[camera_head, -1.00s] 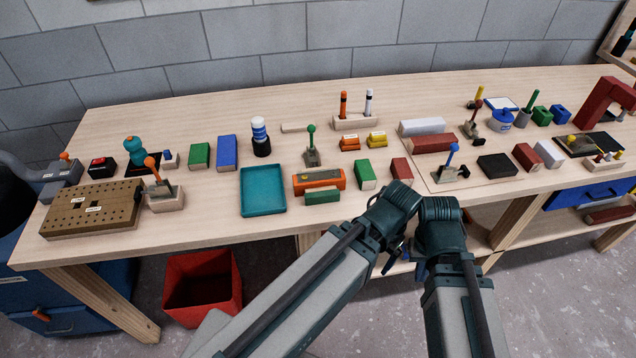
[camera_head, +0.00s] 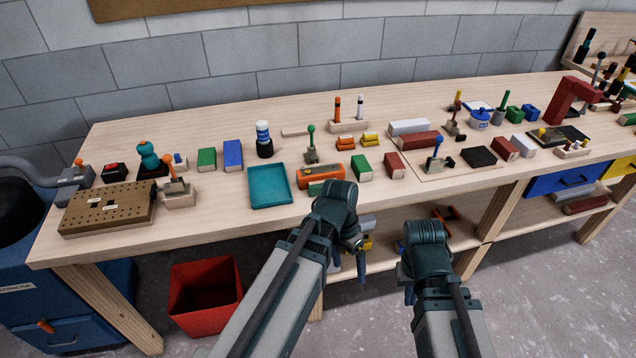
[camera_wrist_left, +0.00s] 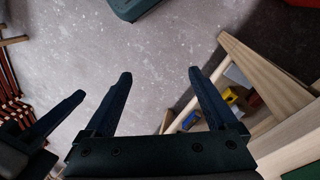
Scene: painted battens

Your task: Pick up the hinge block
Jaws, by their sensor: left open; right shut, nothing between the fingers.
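No block on the bench is marked clearly enough for me to tell which is the hinge block. Small painted blocks stand there: a green block (camera_head: 362,167), a dark red block (camera_head: 395,165), another green block (camera_head: 207,159) and a blue block (camera_head: 233,155). My left gripper (camera_head: 348,263) is in front of the bench's front edge, fingers hanging down, apart from all of these. In the left wrist view it is open and empty (camera_wrist_left: 160,74) above the floor. My right gripper (camera_head: 409,285) is to its right, also off the bench, shut and empty.
The bench top (camera_head: 215,210) holds a teal tray (camera_head: 270,187), an orange tool (camera_head: 321,174) and a brown perforated board (camera_head: 107,208). A red bin (camera_head: 205,297) stands on the floor. A lower shelf (camera_head: 385,258) with small items lies behind my grippers. The bench's front strip is mostly clear.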

